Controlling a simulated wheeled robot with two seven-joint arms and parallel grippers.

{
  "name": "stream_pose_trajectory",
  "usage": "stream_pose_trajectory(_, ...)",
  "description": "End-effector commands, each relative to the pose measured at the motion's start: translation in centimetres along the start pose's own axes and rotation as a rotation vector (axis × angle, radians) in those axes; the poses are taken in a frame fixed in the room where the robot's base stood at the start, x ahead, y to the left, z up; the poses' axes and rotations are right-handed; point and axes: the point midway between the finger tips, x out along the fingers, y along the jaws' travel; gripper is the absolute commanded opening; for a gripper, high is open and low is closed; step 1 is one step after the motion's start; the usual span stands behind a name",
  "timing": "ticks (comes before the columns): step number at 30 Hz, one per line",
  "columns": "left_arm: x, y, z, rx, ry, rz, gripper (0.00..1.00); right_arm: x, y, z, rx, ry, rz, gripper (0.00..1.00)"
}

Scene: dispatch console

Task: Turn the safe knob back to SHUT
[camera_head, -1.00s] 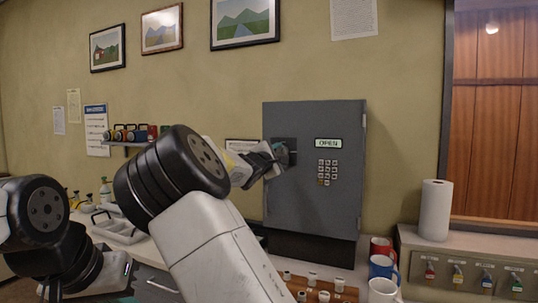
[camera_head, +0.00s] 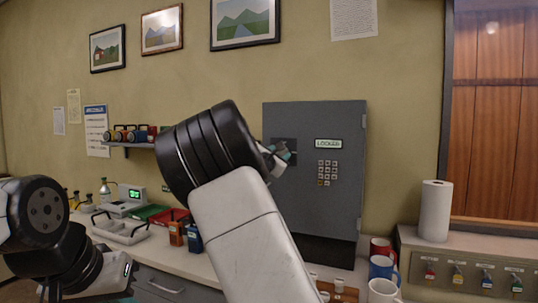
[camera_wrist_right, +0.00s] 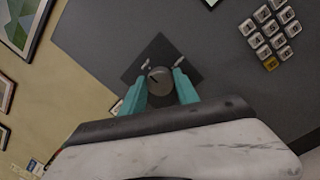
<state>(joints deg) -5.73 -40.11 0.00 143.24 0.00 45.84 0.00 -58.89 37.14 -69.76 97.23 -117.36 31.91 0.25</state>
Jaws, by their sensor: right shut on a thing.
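The grey safe (camera_head: 340,215) stands against the wall, its door closed as far as I can see. Its small display (camera_head: 328,143) appears to read LOCKED. The round grey safe knob (camera_wrist_right: 160,82) sits on a dark square plate (camera_wrist_right: 134,76) in the right wrist view. My right gripper (camera_head: 280,157) is at this plate, with its teal fingers (camera_wrist_right: 162,84) on both sides of the knob, shut on it. In the head view the knob is hidden behind my gripper. My left arm is at the lower left; its fingers are not clearly in view.
A keypad (camera_head: 328,173) is on the safe door, right of the knob. Mugs (camera_head: 382,267) and a paper towel roll (camera_head: 434,211) stand to the right. A grey tray (camera_head: 121,230) and orange and blue containers are on the counter at left.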

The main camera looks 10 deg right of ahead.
Motion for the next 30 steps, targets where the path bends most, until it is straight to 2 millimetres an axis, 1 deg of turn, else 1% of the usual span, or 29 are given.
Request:
stream_pose_trajectory(10, 0.0, 0.0, 0.0, 0.0, 0.0, 0.0, 0.0, 0.0, 0.1, 0.1, -0.005, -0.002, 0.003, 0.0)
stream_pose_trajectory(11, 0.0, 0.0, 0.0, 0.0, 0.0, 0.0, 0.0, 0.0, 0.1, 0.1, -0.005, -0.002, 0.003, 0.39)
stream_pose_trajectory(12, 0.0, 0.0, 0.0, 0.0, 0.0, 0.0, 0.0, 0.0, 0.1, 0.1, -0.005, -0.002, 0.002, 0.47)
stream_pose_trajectory(14, 0.0, 0.0, 0.0, 0.0, 0.0, 0.0, 0.0, 0.0, 0.1, 0.1, -0.004, -0.002, 0.002, 0.58)
stream_pose_trajectory(24, 0.0, 0.0, 0.0, 0.0, 0.0, 0.0, 0.0, -0.2, 0.1, 0.0, -0.003, 0.0, 0.001, 0.58)
stream_pose_trajectory(26, 0.0, 0.0, 0.0, 0.0, 0.0, 0.0, 0.0, -0.6, 0.1, 0.0, -0.002, 0.0, 0.002, 0.58)
stream_pose_trajectory(30, 0.0, 0.0, 0.0, 0.0, 0.0, 0.0, 0.0, -2.8, 0.1, 0.0, 0.0, 0.003, 0.003, 0.58)
